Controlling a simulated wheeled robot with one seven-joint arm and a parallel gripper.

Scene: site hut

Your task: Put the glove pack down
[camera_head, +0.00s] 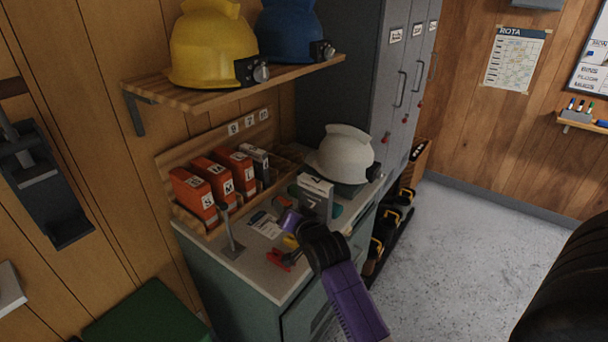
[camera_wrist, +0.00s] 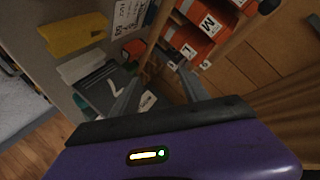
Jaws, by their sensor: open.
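A grey pack with a pale top (camera_head: 315,187) stands on the cabinet top, in front of the white helmet. What looks like the same pack shows in the wrist view (camera_wrist: 98,92), marked with a 7, beside my left finger. Several orange packs (camera_head: 205,180) with size letters stand in a wooden rack, with another grey pack (camera_head: 258,160) at their right. I cannot tell for certain which is the glove pack. My gripper (camera_wrist: 158,76) is open over the cabinet top, with nothing seen between its fingers. In the head view its fingertips are hard to make out.
The white helmet (camera_head: 342,152) stands behind the grey pack. A shelf (camera_head: 215,95) with yellow and blue helmets overhangs the rack. A grey stand (camera_head: 232,240), a printed card (camera_head: 266,224) and a red clamp-like tool (camera_head: 283,259) crowd the cabinet top.

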